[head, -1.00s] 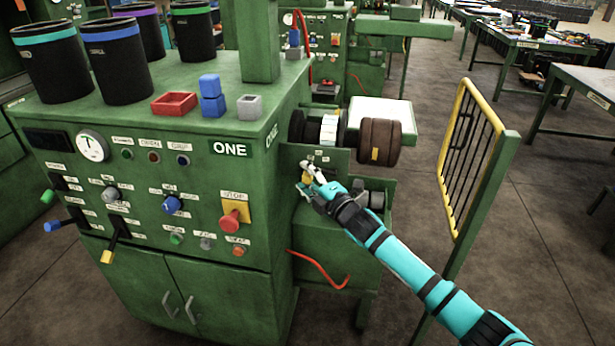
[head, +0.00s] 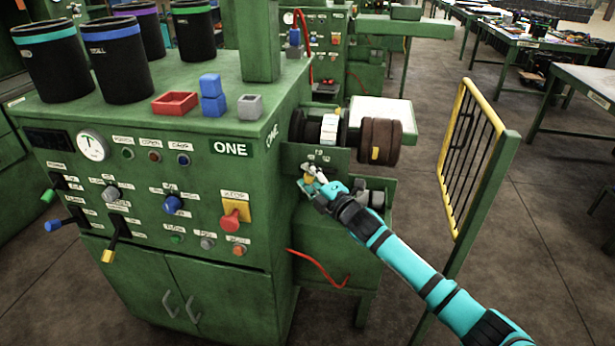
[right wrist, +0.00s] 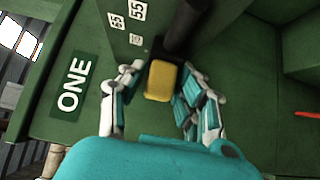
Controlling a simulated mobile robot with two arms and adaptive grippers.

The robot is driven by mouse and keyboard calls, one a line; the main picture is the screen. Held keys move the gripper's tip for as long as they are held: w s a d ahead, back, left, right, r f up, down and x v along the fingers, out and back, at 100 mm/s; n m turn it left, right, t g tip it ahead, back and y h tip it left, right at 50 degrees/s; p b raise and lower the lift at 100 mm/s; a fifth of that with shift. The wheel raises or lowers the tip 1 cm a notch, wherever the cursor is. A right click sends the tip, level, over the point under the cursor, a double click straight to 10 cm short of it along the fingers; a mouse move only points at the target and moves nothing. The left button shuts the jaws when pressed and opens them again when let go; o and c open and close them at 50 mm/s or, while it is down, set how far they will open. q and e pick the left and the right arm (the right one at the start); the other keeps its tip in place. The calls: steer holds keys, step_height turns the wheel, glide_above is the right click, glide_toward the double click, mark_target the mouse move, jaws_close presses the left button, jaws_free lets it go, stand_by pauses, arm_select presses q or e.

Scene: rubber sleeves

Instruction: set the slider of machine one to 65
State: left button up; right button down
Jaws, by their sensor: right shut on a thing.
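Machine one (head: 215,200) is a green cabinet with a ONE label (head: 230,148) on its front. The slider's yellow handle (right wrist: 161,80) is on the machine's right side, and the number labels 65 (right wrist: 117,20) and 55 (right wrist: 138,10) show near it in the right wrist view. My right gripper (head: 310,178) is at that side panel. In the right wrist view my right gripper (right wrist: 160,84) has its fingers on both sides of the yellow handle, shut on it. The slider's exact setting cannot be read. My left gripper is not in view.
A dark roller (head: 380,141) sticks out above my right gripper. A yellow-framed gate (head: 470,150) stands to the right of my arm.

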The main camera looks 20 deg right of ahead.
steer(key=shift+s+d, duration=0.45)
steer(key=shift+d, duration=0.35)
steer(key=c, duration=1.1)
jaws_free()
steer(key=v, duration=1.2)
steer(key=shift+f, duration=0.1)
